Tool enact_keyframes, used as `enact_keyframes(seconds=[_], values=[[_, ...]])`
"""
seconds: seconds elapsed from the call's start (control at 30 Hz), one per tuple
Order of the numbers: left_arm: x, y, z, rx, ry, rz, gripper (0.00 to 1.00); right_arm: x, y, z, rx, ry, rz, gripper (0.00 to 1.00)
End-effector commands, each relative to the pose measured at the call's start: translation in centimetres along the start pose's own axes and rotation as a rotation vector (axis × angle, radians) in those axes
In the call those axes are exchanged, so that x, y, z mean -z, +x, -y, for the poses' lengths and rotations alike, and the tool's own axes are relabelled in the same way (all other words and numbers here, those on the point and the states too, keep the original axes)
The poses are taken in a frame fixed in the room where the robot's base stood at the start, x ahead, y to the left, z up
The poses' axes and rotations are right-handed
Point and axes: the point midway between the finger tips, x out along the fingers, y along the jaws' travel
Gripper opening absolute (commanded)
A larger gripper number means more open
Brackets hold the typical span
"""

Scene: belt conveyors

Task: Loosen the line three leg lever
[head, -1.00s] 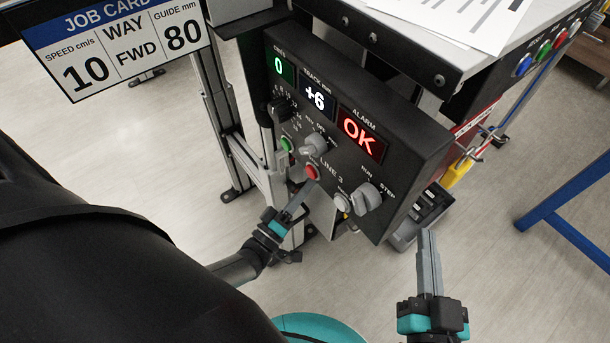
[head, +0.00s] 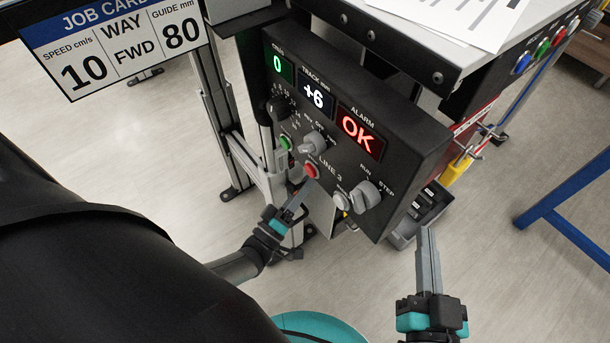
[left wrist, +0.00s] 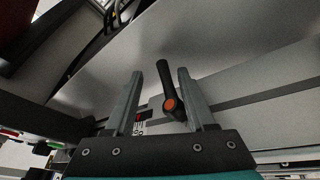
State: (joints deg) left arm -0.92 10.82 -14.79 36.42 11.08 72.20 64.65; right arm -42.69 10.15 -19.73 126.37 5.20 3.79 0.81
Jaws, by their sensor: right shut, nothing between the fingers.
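The leg lever (left wrist: 166,82), a black handle with an orange hub, shows in the left wrist view against a pale grey surface. My left gripper (left wrist: 160,97) is open, with its two fingers apart. The lever shows in the gap, close to the right finger; I cannot tell whether they touch. In the head view my left gripper (head: 299,199) is below the line 3 control panel (head: 395,158), near the leg; the lever cannot be made out there. My right gripper (head: 428,260) is shut and empty, in front of the panel's lower right.
The panel carries knobs, a red button (head: 311,171) and displays reading 0, +6 and OK. A job card (head: 120,45) hangs at upper left. A blue frame (head: 565,215) stands at the right. The floor between it and my right gripper is clear.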

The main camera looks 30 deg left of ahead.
Motion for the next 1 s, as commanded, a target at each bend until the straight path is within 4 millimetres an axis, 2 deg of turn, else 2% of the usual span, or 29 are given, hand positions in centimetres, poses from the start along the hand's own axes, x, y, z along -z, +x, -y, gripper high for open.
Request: enact_keyframes(seconds=[0.33,0.7,0.83,1.0], values=[[0.4,-0.4,0.0,-0.004,0.005,-0.008,0.48,0.0,0.0,0.0,0.0,0.0,0.003,0.0],[0.0,-6.2,0.0,0.002,0.001,0.001,0.48,0.0,0.0,0.0,0.0,0.0,0.003,0.0],[0.0,-7.3,0.0,0.002,0.0,0.002,0.48,0.0,0.0,0.0,0.0,0.0,0.003,0.0],[-0.1,-7.6,0.0,0.001,-0.001,0.002,0.48,0.0,0.0,0.0,0.0,0.0,0.002,0.0]])
